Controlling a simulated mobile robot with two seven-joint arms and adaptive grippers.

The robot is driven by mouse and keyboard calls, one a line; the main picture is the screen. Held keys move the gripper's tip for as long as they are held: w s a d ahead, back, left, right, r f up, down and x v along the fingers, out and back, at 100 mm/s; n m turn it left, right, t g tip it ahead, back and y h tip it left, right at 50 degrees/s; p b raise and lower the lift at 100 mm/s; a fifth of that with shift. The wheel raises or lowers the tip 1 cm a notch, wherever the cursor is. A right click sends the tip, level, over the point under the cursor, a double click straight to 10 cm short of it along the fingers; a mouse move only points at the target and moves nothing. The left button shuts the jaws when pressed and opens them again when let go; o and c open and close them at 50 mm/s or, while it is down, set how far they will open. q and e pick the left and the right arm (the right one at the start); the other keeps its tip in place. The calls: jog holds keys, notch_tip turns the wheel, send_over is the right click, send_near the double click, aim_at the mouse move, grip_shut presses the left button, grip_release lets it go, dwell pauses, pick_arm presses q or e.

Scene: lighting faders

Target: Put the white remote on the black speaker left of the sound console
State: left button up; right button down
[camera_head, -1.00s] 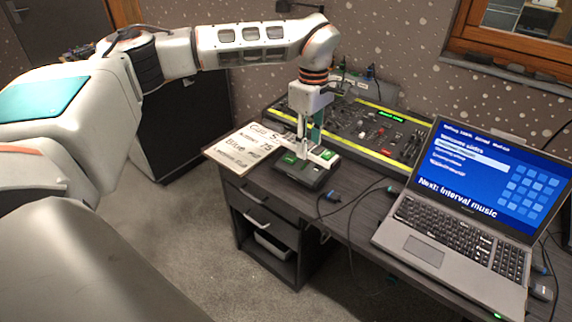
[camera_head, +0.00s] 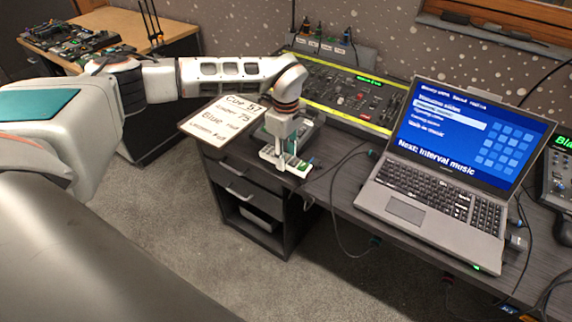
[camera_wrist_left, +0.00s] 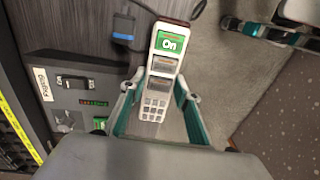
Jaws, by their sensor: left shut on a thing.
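The white remote (camera_wrist_left: 158,88) with a green "On" screen and a keypad lies between the fingers of my left gripper (camera_wrist_left: 161,82) in the left wrist view. In the head view my left gripper (camera_head: 286,148) points down, shut on the remote (camera_head: 290,166), near the desk's front left edge. A console with yellow edging (camera_head: 350,98) lies behind it on the desk; its label is not readable. A dark box (camera_head: 150,140) stands at left, partly behind my arm; I cannot tell whether it is the speaker. My right gripper is not in view.
A cue sheet (camera_head: 222,125) lies at the desk's left end. A dark unit (camera_head: 305,132) sits behind my gripper. An open laptop (camera_head: 440,160) fills the middle right, with cables on the desk.

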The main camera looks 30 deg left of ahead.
aim_at(286, 158)
pick_arm(q)
jog(key=shift+f, duration=1.8)
jog(key=shift+f, duration=0.1)
jog(key=o, duration=1.2)
